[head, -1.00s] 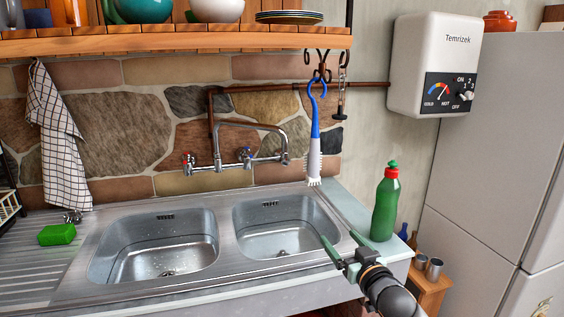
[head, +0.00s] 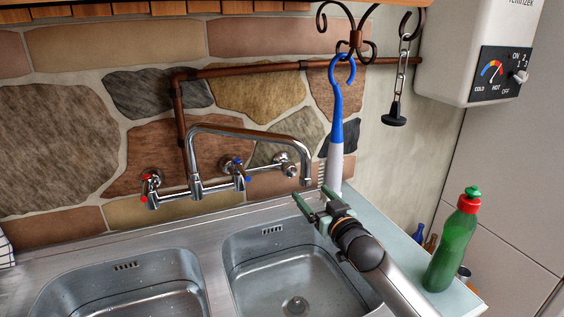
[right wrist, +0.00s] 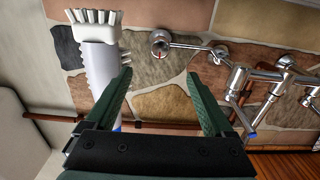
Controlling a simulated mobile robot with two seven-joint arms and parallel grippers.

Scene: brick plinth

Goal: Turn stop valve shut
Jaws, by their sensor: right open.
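The chrome wall tap (head: 195,188) is mounted above the sink, with a red-marked handle (head: 150,182) and a blue-marked handle (head: 237,170). A small chrome fitting (head: 285,165) sits at its right end, partly behind the spout (head: 305,165); I cannot tell for sure which part is the stop valve. My right gripper (head: 318,205) is open and empty, right of the spout and just in front of the hanging brush. The right wrist view is upside down; there the open fingers (right wrist: 160,74) lie between the brush and the tap (right wrist: 240,80). My left gripper is out of view.
A blue-and-white brush (head: 336,140) hangs from a hook close to my right gripper. A green bottle (head: 453,245) stands right of my forearm. A black plug (head: 395,120) hangs on a chain. A water heater (head: 475,50) is at upper right. The right basin (head: 250,255) is empty.

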